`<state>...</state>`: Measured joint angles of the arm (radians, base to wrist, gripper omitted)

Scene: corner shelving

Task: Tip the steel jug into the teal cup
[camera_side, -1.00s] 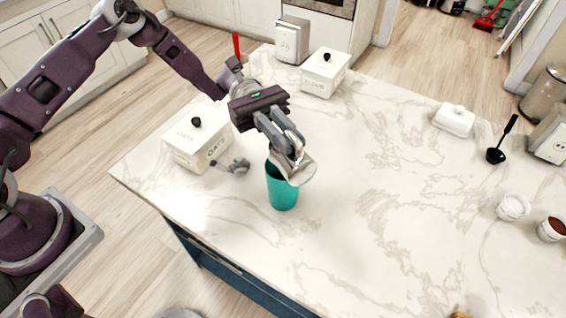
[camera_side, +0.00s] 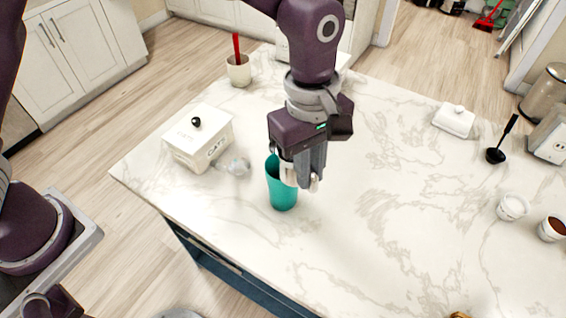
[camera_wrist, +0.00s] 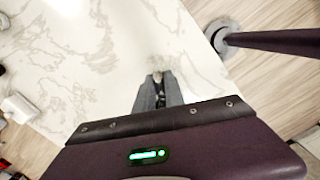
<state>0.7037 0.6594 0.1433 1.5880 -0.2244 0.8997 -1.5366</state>
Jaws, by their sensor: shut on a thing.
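The teal cup (camera_side: 282,194) stands upright on the marble counter near its front edge. My gripper (camera_side: 302,182) points down at the cup's right side, covering part of its rim. It is shut on the steel jug (camera_side: 288,176), of which only a pale, shiny bit shows beside the fingers. The jug's tilt, and whether it touches the cup, cannot be told. In the wrist view my gripper's fingers (camera_wrist: 159,80) are close together, and the cup cannot be made out.
A cream pot (camera_side: 239,70) with a red handle is behind. A lidded white dish (camera_side: 454,119) and black ladle (camera_side: 496,154) are right.

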